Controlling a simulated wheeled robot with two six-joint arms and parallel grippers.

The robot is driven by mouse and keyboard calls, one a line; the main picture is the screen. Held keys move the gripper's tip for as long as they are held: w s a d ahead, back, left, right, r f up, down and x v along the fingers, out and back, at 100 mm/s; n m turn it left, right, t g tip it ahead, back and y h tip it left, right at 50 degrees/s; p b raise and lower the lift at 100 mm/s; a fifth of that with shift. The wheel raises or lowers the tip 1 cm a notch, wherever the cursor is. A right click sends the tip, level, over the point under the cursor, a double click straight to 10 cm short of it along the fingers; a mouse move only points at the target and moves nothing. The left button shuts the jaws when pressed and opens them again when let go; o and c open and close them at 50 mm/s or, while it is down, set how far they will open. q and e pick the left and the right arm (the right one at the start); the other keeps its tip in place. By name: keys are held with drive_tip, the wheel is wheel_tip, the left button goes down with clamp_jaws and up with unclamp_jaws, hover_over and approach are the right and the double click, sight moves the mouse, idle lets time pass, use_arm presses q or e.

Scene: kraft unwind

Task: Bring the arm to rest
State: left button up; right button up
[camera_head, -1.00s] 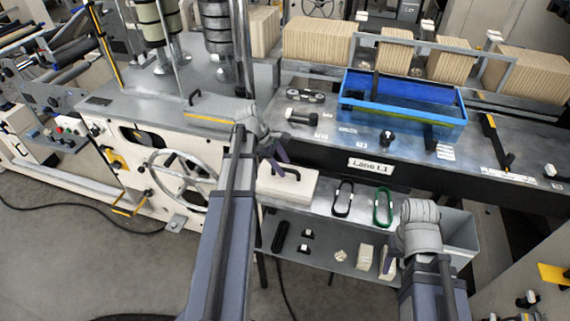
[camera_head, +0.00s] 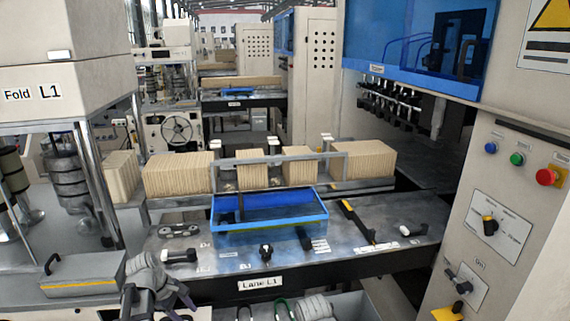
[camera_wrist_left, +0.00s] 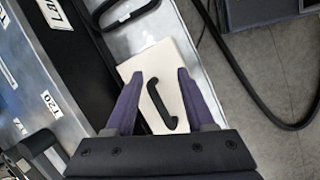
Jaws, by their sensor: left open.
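My left gripper (camera_head: 172,298) is at the lower left of the head view, in front of the lane table's near edge. In the left wrist view its two dark fingers (camera_wrist_left: 160,78) are apart with nothing between them. Beyond the fingertips lies a white block with a black handle (camera_wrist_left: 162,104); the gap between fingers and block cannot be judged.
A blue tray (camera_head: 268,228) sits on the lane table (camera_head: 375,258), with stacks of kraft sheets (camera_head: 180,174) behind. A grey lidded box (camera_head: 82,274) stands left of my left gripper. A control panel (camera_head: 500,200) rises at right.

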use_arm(q)
drive_tip(key=s+d+f+m+y, duration=0.1)
drive_tip(key=s+d+m, duration=0.3)
drive_tip(key=d+m, duration=0.2)
drive_tip(key=s+d+m+g+y+b, duration=0.1)
drive_tip(key=s+d+m, duration=0.4)
drive_tip(key=d, duration=0.5)
drive_tip(key=s+d+f+m+g+y, duration=0.1)
drive_tip(key=s+d+m+y, duration=0.1)
drive_tip(key=s+d+m, duration=0.3)
drive_tip(key=d+m, duration=0.3)
drive_tip(key=d, duration=0.1)
drive_tip(key=shift+f+m+y, duration=0.3)
drive_tip(key=shift+f, duration=0.05)
drive_tip(key=shift+o, duration=0.3)
